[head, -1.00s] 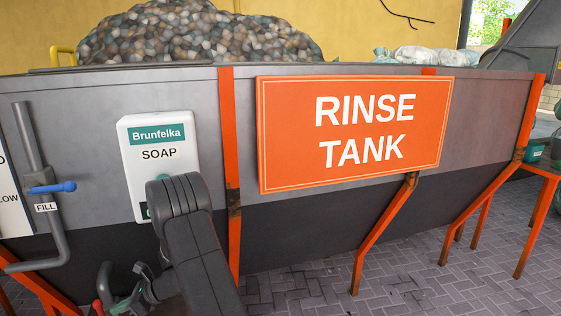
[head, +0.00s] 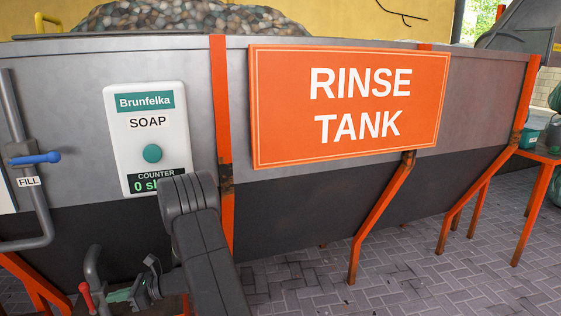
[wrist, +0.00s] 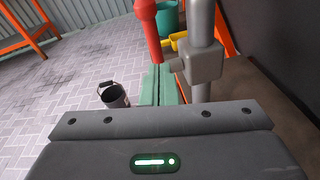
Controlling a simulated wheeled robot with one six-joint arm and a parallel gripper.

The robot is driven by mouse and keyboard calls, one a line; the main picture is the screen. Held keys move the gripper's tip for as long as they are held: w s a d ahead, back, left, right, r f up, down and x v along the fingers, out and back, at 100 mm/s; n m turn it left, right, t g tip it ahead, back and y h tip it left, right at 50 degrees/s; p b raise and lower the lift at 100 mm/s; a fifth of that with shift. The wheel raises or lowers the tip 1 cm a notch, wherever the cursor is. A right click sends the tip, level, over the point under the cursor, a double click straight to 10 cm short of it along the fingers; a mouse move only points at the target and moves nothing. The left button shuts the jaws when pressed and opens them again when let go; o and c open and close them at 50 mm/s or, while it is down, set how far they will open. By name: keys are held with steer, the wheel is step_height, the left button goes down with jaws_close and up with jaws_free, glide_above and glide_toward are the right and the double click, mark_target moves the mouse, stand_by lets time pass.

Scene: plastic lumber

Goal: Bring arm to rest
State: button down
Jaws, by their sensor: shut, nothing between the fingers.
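My arm (head: 207,245) is raised in front of the tank, bent at a rounded elbow, and its far part is hidden behind it. My gripper (wrist: 158,70) shows in the wrist view with its green fingers together and nothing between them. In the head view its green part is low at the left, near a grey pipe (head: 92,265) with a red handle (head: 86,297). The red handle (wrist: 147,25) and the grey pipe (wrist: 201,55) stand just beyond the fingers in the wrist view; I cannot tell if they touch.
The grey rinse tank (head: 480,100) with its orange sign (head: 345,150) fills the view. A soap dispenser (head: 135,110) has a green button and a partly hidden counter. A blue-handled valve (head: 35,158) is at left. A bucket (wrist: 115,96) stands on the paving. An orange-legged table (head: 540,170) is at right.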

mark_target(90, 295)
steer(key=shift+r, duration=0.1)
